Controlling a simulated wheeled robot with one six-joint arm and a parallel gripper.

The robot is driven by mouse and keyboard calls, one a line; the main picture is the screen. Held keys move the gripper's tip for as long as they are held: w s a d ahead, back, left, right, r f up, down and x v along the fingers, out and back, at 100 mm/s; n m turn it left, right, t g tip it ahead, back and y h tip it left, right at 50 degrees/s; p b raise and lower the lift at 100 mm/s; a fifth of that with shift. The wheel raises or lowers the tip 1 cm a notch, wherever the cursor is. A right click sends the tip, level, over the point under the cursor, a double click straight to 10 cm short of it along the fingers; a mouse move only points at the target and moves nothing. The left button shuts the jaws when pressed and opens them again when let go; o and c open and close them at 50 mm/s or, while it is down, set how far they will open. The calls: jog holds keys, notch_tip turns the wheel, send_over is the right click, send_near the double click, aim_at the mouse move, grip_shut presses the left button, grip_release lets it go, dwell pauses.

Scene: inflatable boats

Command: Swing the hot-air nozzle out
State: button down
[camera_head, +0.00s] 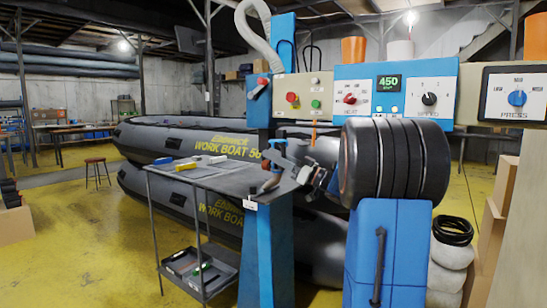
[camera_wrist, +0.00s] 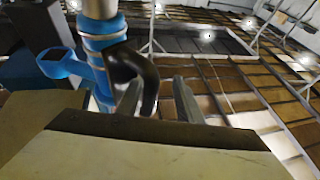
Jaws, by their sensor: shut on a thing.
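The hot-air nozzle assembly shows in the wrist view as a blue and grey metal tube (camera_wrist: 103,40) with a black curved handle (camera_wrist: 128,62). In the head view its blue part (camera_head: 275,150) is small, in front of the blue machine post and above the grey table. My gripper (camera_wrist: 158,103) has a grey finger on each side of the handle's lower end and is shut on it. In the head view my gripper (camera_head: 297,170) is beside the blue part, small and partly hidden. The nozzle's outlet tip cannot be made out.
The control panel (camera_head: 395,92) with a green 450 display hangs above. The grey table (camera_head: 215,174) at left carries small tools, with a tray (camera_head: 195,270) below. Grey inflatable boats (camera_head: 185,137) lie behind. Cartons (camera_head: 497,225) stand at right.

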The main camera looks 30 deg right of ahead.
jog(key=c, duration=1.7)
grip_release()
jog(key=shift+s+a+r, duration=0.2)
jog(key=shift+s+a, duration=0.05)
jog(key=shift+a, duration=0.05)
jog(key=shift+c, duration=0.2)
jog(key=shift+r, duration=0.1)
jog(key=shift+d, duration=0.1)
jog(key=v, duration=1.7)
jog(key=shift+d+f, duration=0.15)
jog(key=shift+f, duration=0.05)
jog(key=shift+s, duration=0.1)
